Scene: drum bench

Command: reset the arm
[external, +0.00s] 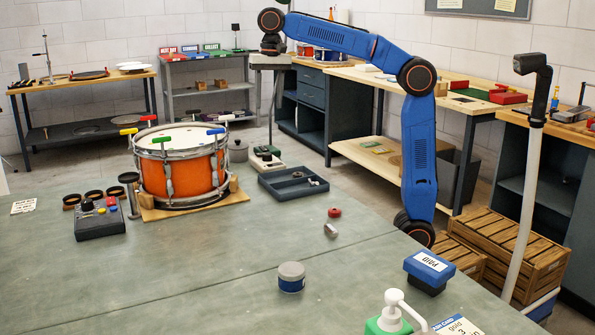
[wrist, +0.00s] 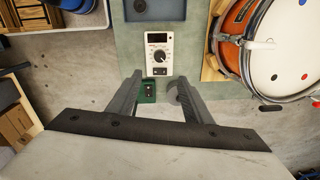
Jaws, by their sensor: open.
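My gripper (wrist: 158,80) is open in the wrist view, with its two grey fingers apart and nothing held between them. Beyond the fingers lie a white box with a dial and dark display (wrist: 159,57) and a small green block with a black top (wrist: 148,90). In the external view my blue arm (external: 419,150) rises at the right, bends at a high elbow and reaches left to the wrist (external: 271,20) near the top. An orange drum (external: 182,178) stands on the bench, left of and below the wrist.
A grey upright stand (external: 528,180) is at right. The bench's front middle is largely clear.

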